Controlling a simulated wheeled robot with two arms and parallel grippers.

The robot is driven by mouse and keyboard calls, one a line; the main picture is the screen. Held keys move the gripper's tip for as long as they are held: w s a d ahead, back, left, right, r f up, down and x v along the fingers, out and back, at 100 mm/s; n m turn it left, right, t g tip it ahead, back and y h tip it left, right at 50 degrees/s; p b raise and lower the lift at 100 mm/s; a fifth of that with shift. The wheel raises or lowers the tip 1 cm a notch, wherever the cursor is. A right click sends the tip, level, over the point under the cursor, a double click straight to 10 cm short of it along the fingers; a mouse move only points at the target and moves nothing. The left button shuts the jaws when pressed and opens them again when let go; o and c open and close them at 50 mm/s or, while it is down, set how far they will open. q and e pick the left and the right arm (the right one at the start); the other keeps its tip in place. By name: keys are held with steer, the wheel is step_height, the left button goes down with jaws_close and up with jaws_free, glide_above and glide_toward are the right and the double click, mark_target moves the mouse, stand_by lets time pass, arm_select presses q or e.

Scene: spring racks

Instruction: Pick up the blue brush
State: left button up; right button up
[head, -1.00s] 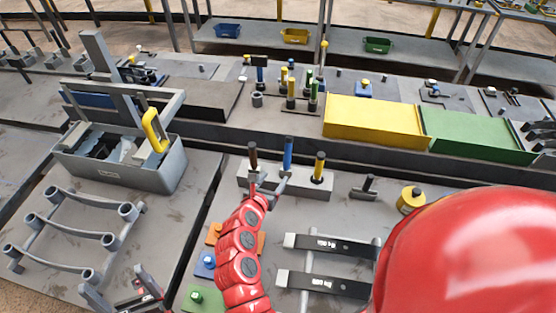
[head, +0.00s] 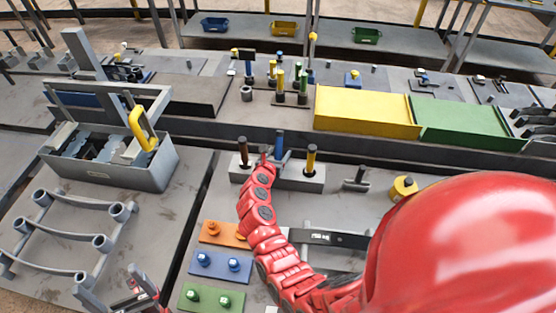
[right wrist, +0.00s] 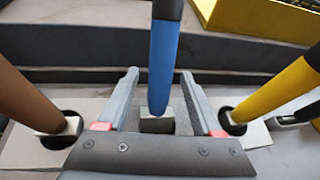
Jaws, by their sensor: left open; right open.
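The blue brush (head: 279,142) stands upright in a grey holder block (head: 315,182), between a brown-handled brush (head: 243,153) and a yellow-handled brush (head: 311,157). In the right wrist view the blue brush (right wrist: 164,62) rises between the spread fingers of my right gripper (right wrist: 158,76). The fingers are on either side of it with gaps showing. In the head view my right gripper (head: 278,164) is at the brush, with its fingers partly hidden. My left gripper (head: 112,284) is open and empty at the lower left, over the bench.
A grey toolbox (head: 160,172) with a yellow handle stands at the left, above a rack of curved bars (head: 75,240). Orange, blue and green plates (head: 220,268) lie near the right arm. Yellow (head: 365,110) and green bins stand behind the holder.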

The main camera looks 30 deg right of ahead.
steer(key=shift+c, duration=0.9)
jaws_close()
steer(key=shift+r, duration=0.15)
steer(key=r+p, duration=0.1)
steer(key=r, duration=0.1)
steer(key=w+d+r+p, duration=0.1)
steer(key=r, duration=0.1)
steer(key=w+r+p, duration=0.1)
steer(key=r+p, duration=0.1)
steer(key=shift+w+d+r, duration=0.2)
steer(key=shift+d+r, duration=0.05)
steer(key=shift+d, duration=0.1)
steer(key=s+a+b, duration=0.3)
steer(key=s+a, duration=0.6)
steer(key=a, duration=0.1)
steer(key=n+t, duration=0.1)
steer(key=t, duration=0.2)
glide_toward(279, 135)
steer(key=w+d+r, duration=0.1)
steer(key=d+r, duration=0.1)
steer(key=d, duration=0.1)
steer(key=shift+w+d+r+n+t+y+p, duration=0.1)
steer(key=shift+w+r+n+t+y+p, duration=0.45)
steer(key=shift+t, duration=0.45)
steer(key=shift+w+d+r+n+t+y+p, duration=0.1)
steer(key=shift+w+r+n+t+y+p, duration=0.25)
steer(key=shift+w+r+n+t, duration=0.45)
